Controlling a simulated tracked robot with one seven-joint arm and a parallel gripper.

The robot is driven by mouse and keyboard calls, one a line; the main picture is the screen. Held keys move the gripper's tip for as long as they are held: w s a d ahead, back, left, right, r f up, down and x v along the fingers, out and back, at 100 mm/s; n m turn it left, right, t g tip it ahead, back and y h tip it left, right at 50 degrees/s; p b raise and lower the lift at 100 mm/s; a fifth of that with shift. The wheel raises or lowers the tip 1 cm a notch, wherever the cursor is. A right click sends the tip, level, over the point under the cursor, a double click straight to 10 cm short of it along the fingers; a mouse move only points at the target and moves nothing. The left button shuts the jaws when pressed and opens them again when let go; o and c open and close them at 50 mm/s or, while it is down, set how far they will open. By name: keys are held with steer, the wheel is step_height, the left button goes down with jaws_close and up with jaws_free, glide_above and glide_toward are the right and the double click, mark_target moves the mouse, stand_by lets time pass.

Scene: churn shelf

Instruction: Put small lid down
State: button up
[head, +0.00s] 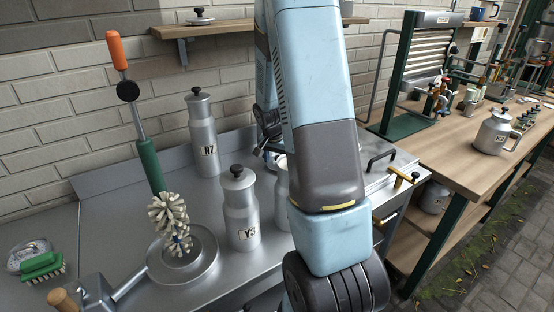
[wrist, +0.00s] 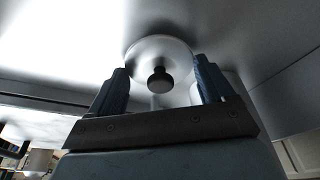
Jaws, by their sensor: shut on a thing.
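The small lid (wrist: 150,47) is a round, pale metal disc with a black knob (wrist: 160,82). In the wrist view it sits between the two fingers of my gripper (wrist: 161,65), which is shut on it. In the head view my arm covers most of the gripper; only dark parts of it (head: 266,122) show left of the arm, above the metal counter. I cannot tell whether the lid touches anything below. A metal churn (head: 282,184) stands partly hidden behind my arm, and its top is hard to make out.
Lidded churns Y3 (head: 240,208) and N7 (head: 203,135) stand on the metal counter (head: 110,215). A brush tool (head: 150,165) stands upright in a round dish (head: 205,262). Another knobbed lid (head: 200,17) rests on the wall shelf (head: 230,27). A wooden bench (head: 455,150) is right.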

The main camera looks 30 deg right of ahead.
mark_target(274, 168)
steer(key=o, duration=1)
steer(key=v, duration=1.2)
steer(key=s+a+r+n+t+y, duration=0.15)
steer(key=s+a+r+n, duration=0.35)
steer(key=s+a+r, duration=0.55)
steer(key=shift+s+a+r+n+t+y, duration=0.3)
steer(key=shift+s+a+r+n, duration=0.7)
steer(key=shift+s, duration=1.25)
steer(key=shift+s+a+r+n+t+y, duration=0.1)
steer(key=shift+s+a+r+n+t, duration=0.65)
steer(key=shift+s, duration=1.5)
steer(key=shift+s+a+r+n+t+y, duration=0.15)
steer(key=shift+s+a+r+n, duration=1.15)
steer(key=shift+s, duration=0.95)
steer(key=shift+d+r, duration=0.15)
steer(key=shift+d, duration=0.15)
